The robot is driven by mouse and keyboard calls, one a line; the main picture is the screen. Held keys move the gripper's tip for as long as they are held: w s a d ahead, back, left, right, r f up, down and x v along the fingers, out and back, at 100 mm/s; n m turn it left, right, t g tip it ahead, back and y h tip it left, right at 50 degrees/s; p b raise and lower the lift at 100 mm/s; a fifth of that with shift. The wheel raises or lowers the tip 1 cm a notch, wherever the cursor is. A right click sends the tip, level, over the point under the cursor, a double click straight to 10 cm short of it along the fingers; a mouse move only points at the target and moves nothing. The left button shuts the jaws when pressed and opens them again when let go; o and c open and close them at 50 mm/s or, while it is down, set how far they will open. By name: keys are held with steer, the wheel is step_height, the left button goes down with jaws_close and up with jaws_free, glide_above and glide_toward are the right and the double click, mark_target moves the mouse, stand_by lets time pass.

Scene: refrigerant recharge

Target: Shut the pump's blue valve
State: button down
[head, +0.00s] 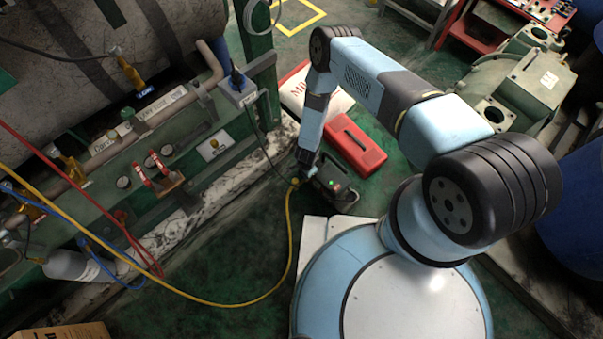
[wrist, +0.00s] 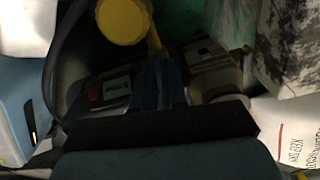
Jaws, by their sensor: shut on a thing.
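In the wrist view the pump (wrist: 118,86) shows a small display and a red button. My gripper (head: 308,172) reaches down to the pump's left end. In the wrist view my gripper (wrist: 158,82) is shut, with its narrow blue fingertips together at the pump's top. It is shut on the blue valve, which is mostly hidden by the fingers; its angle cannot be told. A yellow round fitting (wrist: 122,20) sits close beyond the fingertips.
A yellow hose (head: 287,245) runs from the pump across the floor to the left. A red case (head: 354,146) lies behind the pump. A green steel frame (head: 150,160) with pipes and valves stands at left. Green machinery (head: 510,90) is at right.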

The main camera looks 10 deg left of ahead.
steer(key=shift+m, duration=1.5)
steer(key=shift+m, duration=3)
